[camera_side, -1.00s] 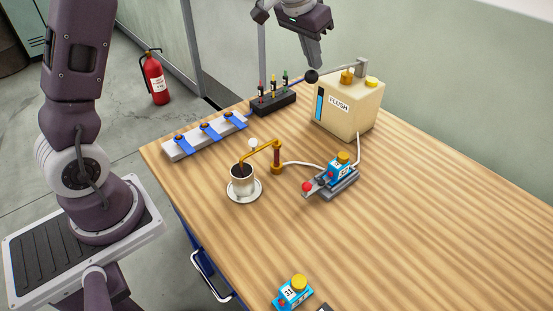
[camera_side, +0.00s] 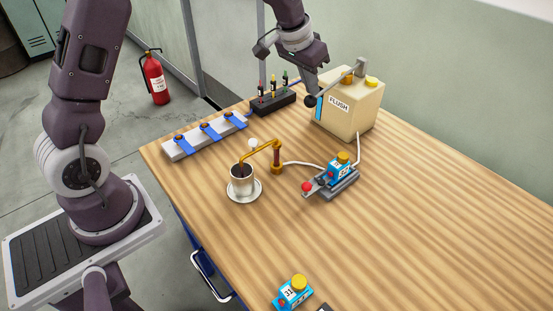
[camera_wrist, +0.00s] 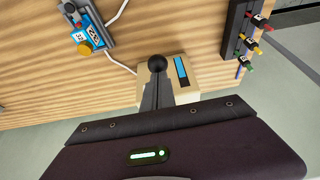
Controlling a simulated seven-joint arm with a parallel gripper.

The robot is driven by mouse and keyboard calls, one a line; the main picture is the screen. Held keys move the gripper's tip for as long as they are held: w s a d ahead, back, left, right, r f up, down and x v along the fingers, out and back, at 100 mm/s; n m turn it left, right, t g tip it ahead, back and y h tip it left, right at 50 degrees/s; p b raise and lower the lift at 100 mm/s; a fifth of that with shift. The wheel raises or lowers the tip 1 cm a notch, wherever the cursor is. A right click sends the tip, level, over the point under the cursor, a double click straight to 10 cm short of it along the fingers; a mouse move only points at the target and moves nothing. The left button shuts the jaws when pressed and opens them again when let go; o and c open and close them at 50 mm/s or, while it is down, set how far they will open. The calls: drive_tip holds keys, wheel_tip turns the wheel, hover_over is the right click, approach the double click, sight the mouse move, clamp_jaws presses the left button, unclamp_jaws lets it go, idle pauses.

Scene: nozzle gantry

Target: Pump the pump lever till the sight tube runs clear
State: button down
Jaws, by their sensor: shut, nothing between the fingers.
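The pump lever (camera_side: 335,86) is a grey bar on top of the cream FLUSH tank (camera_side: 352,116), slanting down to a black ball knob (camera_side: 310,101). My gripper (camera_side: 311,91) is shut, its fingertips on or just above the knob with nothing between them. In the wrist view the fingers (camera_wrist: 157,80) reach to the knob (camera_wrist: 157,63). A brown-red upright section, apparently the sight tube (camera_side: 277,157), is on the brass nozzle stand (camera_side: 277,169). A dark thin stream seems to fall from the spout into the metal cup (camera_side: 242,184).
A blue cartridge unit (camera_side: 341,172) sits in a grey dock, hosed to the tank. A grey bar with blue clips (camera_side: 204,136) lies left. Another blue unit (camera_side: 292,292) is in front. The right of the table is clear.

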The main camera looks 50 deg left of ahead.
drive_tip(key=shift+r, duration=0.1)
wheel_tip(320, 180, up, 11)
idle(0.7)
idle(0.8)
drive_tip(key=shift+f, duration=5.55)
drive_tip(key=shift+r, duration=0.1)
wheel_tip(320, 180, up, 11)
